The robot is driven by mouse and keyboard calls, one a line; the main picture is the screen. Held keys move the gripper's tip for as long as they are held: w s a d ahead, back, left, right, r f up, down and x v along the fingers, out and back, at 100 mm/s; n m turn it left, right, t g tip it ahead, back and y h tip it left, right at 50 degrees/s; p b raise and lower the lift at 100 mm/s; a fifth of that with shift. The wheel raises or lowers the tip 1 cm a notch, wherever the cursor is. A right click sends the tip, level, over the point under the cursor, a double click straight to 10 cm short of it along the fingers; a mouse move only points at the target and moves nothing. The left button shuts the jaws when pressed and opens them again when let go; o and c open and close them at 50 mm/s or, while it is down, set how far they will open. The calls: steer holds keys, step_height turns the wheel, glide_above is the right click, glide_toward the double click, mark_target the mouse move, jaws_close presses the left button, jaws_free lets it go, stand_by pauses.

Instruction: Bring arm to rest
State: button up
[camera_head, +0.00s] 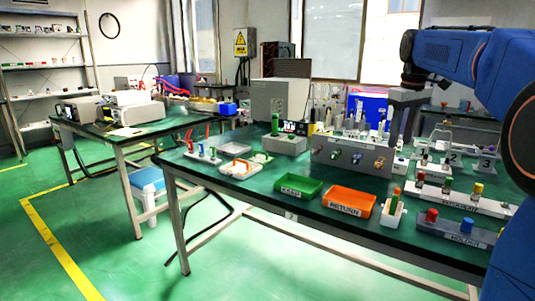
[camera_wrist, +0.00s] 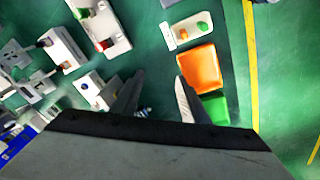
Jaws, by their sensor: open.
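My blue arm enters the head view from the right and reaches over the green-topped bench (camera_head: 240,190). My gripper (camera_head: 398,128) hangs downward above the back part of the bench, over the grey block with round knobs (camera_head: 352,155). In the wrist view my gripper (camera_wrist: 156,98) has its two fingers spread apart, with nothing between them but the bench below. The fingertips look clear of the objects, though the exact height is hard to tell.
A green bin (camera_head: 298,187) and an orange RETURN bin (camera_head: 348,201) stand at the bench's front edge. A HOLDER rack (camera_head: 455,231) and another labelled rack (camera_head: 465,200) stand to the right. A grey box (camera_head: 280,100) stands behind. Bottles and glassware crowd the area around my gripper.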

steer(key=s+a+f+m+t, duration=0.1)
steer(key=s+a+f, duration=0.2)
steer(key=s, duration=0.3)
steer(key=s+a+f, duration=0.2)
steer(key=s+f, duration=0.1)
steer(key=s, duration=0.4)
steer(key=s+a+f+m+t, duration=0.1)
steer(key=s+a+f, duration=0.2)
steer(key=s, duration=0.3)
steer(key=s+a+f+m+t, duration=0.1)
steer(key=s+a+f+m, duration=0.1)
steer(key=s+f, duration=1.5)
steer(key=shift+s+a+m, duration=0.3)
steer(key=shift+s+a, duration=0.05)
steer(key=shift+a, duration=0.15)
